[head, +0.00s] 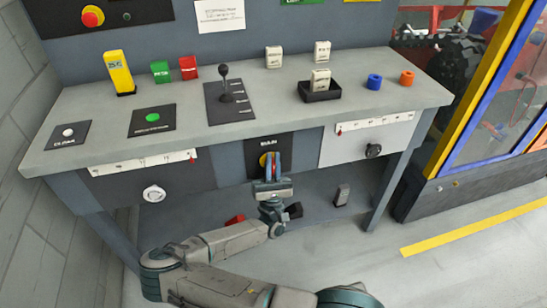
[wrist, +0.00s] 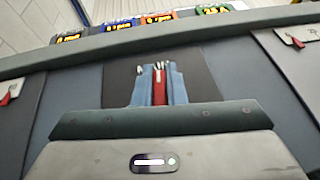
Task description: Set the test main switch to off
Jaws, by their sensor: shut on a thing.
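The main switch (head: 263,160) is on the dark panel labelled "MAIN" under the front edge of the bench. It has a yellow plate, mostly hidden behind my gripper. My gripper (head: 272,164) reaches it from below and in front. In the wrist view, the blue fingers of my gripper (wrist: 160,82) stand on either side of the switch's red handle (wrist: 160,90) and are shut on it. The handle looks about upright in the wrist view. The switch's off and on marks cannot be read.
Above, the bench (head: 190,125) holds a lever (head: 225,85), a black tray (head: 318,95) and several coloured blocks. Small blocks (head: 342,195) lie beneath it. The floor at right is clear.

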